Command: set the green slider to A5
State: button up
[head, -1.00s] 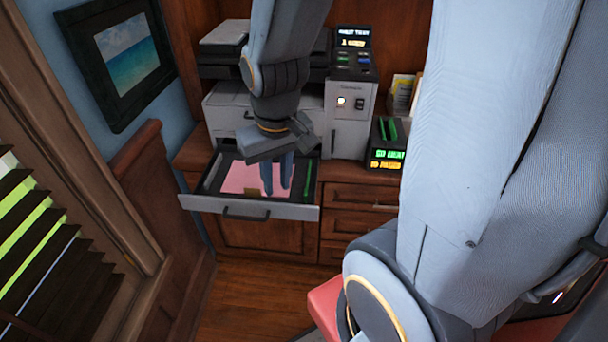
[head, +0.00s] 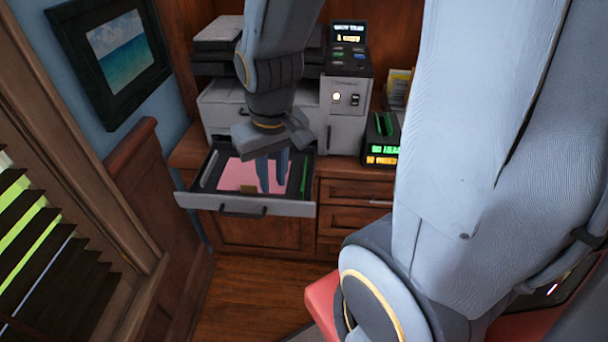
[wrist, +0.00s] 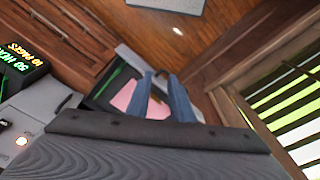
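A green strip (head: 304,177), which looks like the green slider, lies along the right inner side of the open paper tray (head: 208,199). It also shows at the left side of the tray in the wrist view (wrist: 114,81). Pink paper (head: 236,174) lies in the tray, with a small tan tab (head: 248,189) at its front. My gripper (head: 273,188) points down over the paper, left of the green strip. Its two blue fingers are apart with nothing seen between them. Whether they touch the paper is unclear. Any size marks, such as A5, are too small to read.
The grey copier (head: 221,103) stands behind the tray, with a control panel (head: 347,62) to its right. A black box (head: 381,150) with green and orange lit text sits farther right. Wood drawers (head: 350,190) are below. Blinds and a wall are at left.

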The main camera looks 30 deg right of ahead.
jog(key=shift+o, duration=0.7)
jog(key=m+g+b, duration=0.1)
jog(key=m+b, duration=0.1)
jog(key=m, duration=0.5)
send_over(302, 188)
notch_tip(302, 188, down, 8)
jog(key=shift+f, duration=0.1)
jog(key=shift+f+p, duration=0.95)
jog(key=shift+f, duration=2.9)
grip_shut()
